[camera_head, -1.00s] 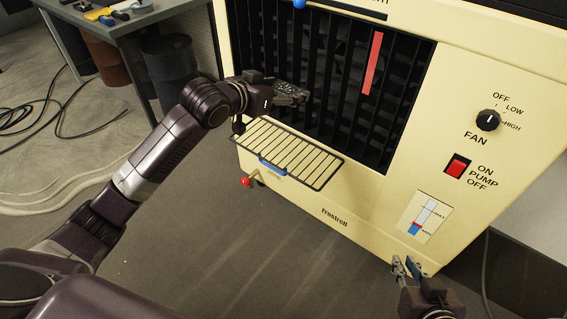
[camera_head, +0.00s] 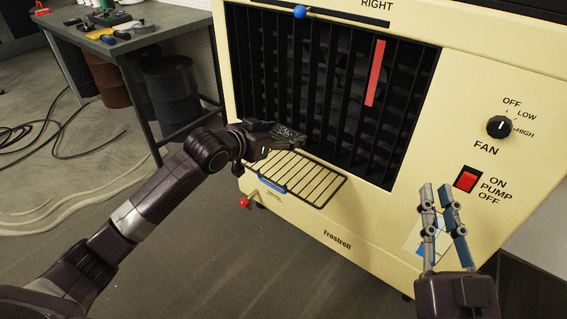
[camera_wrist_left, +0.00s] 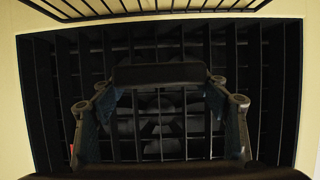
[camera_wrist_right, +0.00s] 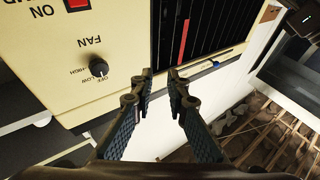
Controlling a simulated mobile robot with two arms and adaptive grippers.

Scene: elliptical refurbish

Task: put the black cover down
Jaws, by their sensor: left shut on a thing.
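A dark, flat-ended bar (camera_wrist_left: 160,75), which I take to be the black cover, spans between the fingertips of my left gripper in the left wrist view. My left gripper (camera_head: 298,137) is shut on it, in front of the black louvred opening of the cream cooler and just above a wire rack. In the head view the cover does not stand out from the dark gripper and louvres. My right gripper (camera_head: 436,188) is empty, with its fingers a little apart, in front of the cooler's lower right. It also shows in the right wrist view (camera_wrist_right: 161,73).
The cream cooler (camera_head: 380,225) fills the right side. A wire rack (camera_head: 305,180) with a blue front piece juts out low on its front, near a red knob (camera_head: 244,202). A workbench (camera_head: 160,18) with tools stands at back left. Floor in front is clear.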

